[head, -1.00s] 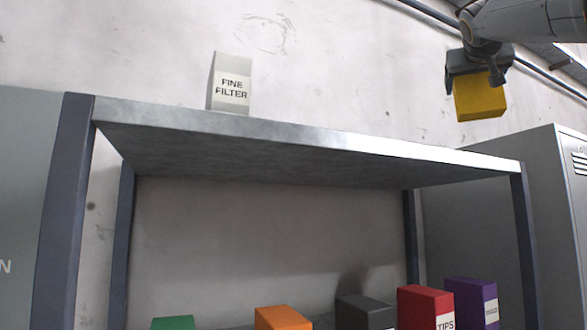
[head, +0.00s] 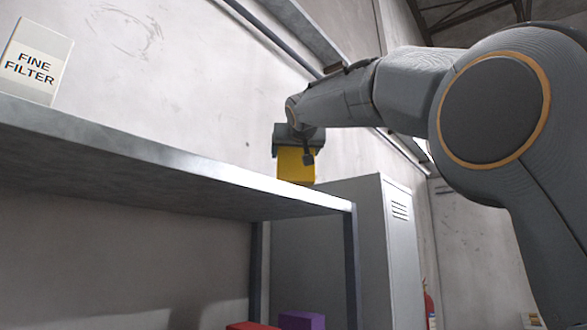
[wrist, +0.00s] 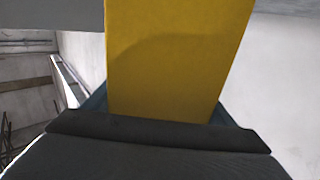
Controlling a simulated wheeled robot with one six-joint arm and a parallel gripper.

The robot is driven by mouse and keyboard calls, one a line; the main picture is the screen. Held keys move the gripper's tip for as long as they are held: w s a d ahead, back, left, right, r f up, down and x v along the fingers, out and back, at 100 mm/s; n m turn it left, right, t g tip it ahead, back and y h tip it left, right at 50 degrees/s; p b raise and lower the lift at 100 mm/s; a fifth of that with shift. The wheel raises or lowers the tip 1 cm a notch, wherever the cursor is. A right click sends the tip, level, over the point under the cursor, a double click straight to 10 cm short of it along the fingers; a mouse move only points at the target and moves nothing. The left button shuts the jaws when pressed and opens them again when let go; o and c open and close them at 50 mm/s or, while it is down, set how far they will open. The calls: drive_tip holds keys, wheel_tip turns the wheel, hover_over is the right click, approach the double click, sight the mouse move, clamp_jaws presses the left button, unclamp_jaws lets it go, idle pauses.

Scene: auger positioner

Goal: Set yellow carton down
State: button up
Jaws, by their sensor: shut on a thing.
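The yellow carton (head: 296,166) is held in my gripper (head: 302,158) at the right end of the upper shelf (head: 170,165) in the head view. My gripper is shut on it from above. The carton's lower edge shows close to the shelf's top level, but I cannot tell whether it touches. In the wrist view the yellow carton (wrist: 175,60) fills the middle, between the fingers (wrist: 160,125). The carton's underside is hidden.
A white box marked FINE FILTER (head: 36,62) stands on the upper shelf at the left. A grey locker (head: 385,240) stands right of the shelf. Red (head: 250,326) and purple (head: 302,320) boxes sit below. The shelf top between the white box and the carton looks clear.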

drive_tip(key=shift+f, duration=1.95)
drive_tip(key=shift+f+b, duration=0.2)
drive_tip(key=shift+b, duration=0.15)
drive_tip(key=o, duration=1.4)
drive_tip(key=shift+c, duration=0.2)
drive_tip(key=shift+r, duration=0.1)
drive_tip(key=b, duration=0.5)
approach(297, 158)
drive_tip(key=w, duration=0.6)
drive_tip(key=shift+a, duration=0.4)
drive_tip(key=shift+s+d+b, duration=0.1)
drive_tip(key=shift+s+b, duration=0.2)
drive_tip(key=shift+s, duration=0.5)
